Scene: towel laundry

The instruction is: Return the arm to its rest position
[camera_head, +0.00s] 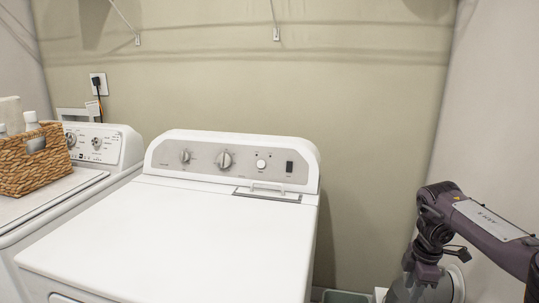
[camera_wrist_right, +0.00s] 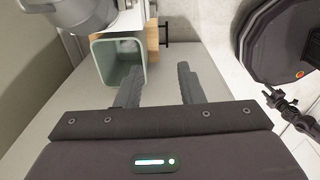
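My right arm (camera_head: 485,225) comes in from the right edge of the head view, bent, with its wrist hanging down right of the white machine. In the right wrist view my right gripper (camera_wrist_right: 158,84) has its two dark fingers apart, with nothing between them. The fingers point toward the floor area, just right of a grey-green bin (camera_wrist_right: 96,62). In the head view the fingers cannot be made out.
A white machine (camera_head: 170,235) with a knob panel fills the middle. Another white machine (camera_head: 110,145) stands at left with a wicker basket (camera_head: 35,160) on it. A grey metallic container (camera_wrist_right: 70,15) is beside the bin. A pale wall closes off the right side.

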